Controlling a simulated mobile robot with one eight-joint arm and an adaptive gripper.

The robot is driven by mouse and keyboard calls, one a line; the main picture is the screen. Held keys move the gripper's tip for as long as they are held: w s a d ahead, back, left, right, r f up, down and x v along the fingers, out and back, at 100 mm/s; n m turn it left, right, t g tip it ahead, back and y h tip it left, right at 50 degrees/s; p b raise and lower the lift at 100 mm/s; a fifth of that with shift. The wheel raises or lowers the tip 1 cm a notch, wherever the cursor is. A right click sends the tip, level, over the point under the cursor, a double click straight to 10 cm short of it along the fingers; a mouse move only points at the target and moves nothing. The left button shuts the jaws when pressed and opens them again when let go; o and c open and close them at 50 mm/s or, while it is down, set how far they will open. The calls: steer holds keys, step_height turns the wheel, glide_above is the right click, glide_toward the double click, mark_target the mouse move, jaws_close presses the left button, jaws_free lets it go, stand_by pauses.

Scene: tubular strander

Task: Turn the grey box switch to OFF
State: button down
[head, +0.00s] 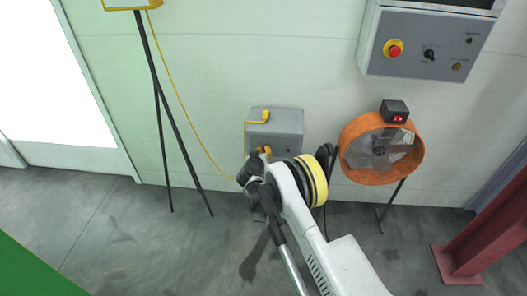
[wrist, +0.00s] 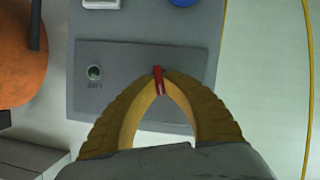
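The grey box (head: 288,121) is on the wall low in the middle of the head view, behind my arm. In the wrist view its grey face (wrist: 120,58) fills the middle, with a small red switch lever (wrist: 158,82) on it. My gripper (wrist: 160,76) has its yellow curved fingers closed together at the tips, with the red lever pinched between them. In the head view my gripper (head: 262,153) is at the lower part of the box, partly hidden by my wrist. A small round dark knob (wrist: 94,72) with an unreadable label sits left of the lever.
An orange fan (head: 359,174) stands right of the box. A control panel (head: 410,70) with a red button hangs above it. A tripod (head: 165,120) and yellow cable (head: 183,105) are on the left. A red steel post (head: 487,225) stands at right.

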stand_by(0.3)
steer(key=c, duration=1.5)
jaws_free()
steer(key=v, duration=1.2)
steer(key=shift+f, duration=0.1)
